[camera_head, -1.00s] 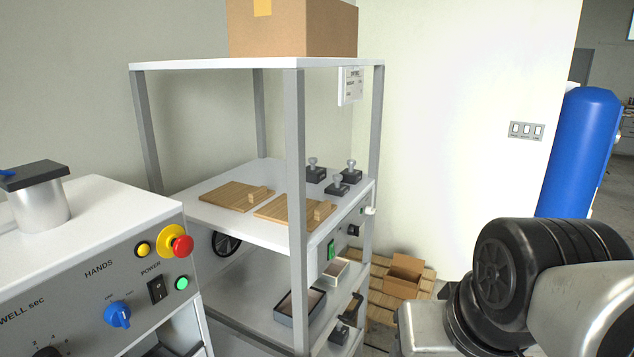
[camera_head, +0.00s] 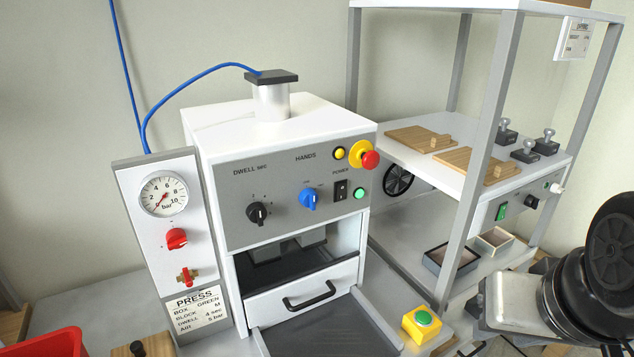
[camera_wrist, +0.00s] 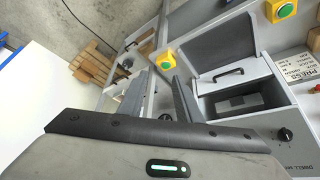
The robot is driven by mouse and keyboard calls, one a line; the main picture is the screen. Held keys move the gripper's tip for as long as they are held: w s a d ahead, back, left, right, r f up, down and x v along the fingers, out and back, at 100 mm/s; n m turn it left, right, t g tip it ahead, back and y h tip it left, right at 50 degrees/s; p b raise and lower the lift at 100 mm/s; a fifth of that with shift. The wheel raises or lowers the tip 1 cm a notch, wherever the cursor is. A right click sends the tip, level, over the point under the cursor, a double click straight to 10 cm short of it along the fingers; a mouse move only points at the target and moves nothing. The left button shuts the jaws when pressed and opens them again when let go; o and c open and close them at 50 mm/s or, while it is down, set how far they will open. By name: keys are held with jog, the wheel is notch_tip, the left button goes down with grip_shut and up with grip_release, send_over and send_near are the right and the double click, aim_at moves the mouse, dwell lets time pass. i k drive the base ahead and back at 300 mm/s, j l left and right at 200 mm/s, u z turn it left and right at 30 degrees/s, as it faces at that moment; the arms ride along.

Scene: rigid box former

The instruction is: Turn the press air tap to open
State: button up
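The press (camera_head: 290,180) is a white and grey machine in the head view. On its left stands a narrow panel (camera_head: 140,215) with a round gauge (camera_head: 163,194), a red knob (camera_head: 177,239) and, lower down, a small brass tap with a red handle (camera_head: 187,276). The handle looks roughly upright, but it is small. The gauge needle points low on the dial. In the wrist view my gripper (camera_wrist: 161,82) has its two fingers apart with nothing between them.
A shelf rack (camera_head: 484,150) with wooden boards stands right of the press. A yellow box with a green button (camera_head: 422,320) sits at the press's front right. A red bin (camera_head: 45,343) is at the lower left. A blue hose (camera_head: 190,80) runs above the panel.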

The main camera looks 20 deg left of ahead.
aim_at(188, 279)
jog(key=i+u, duration=0.1)
jog(key=u, duration=1.85)
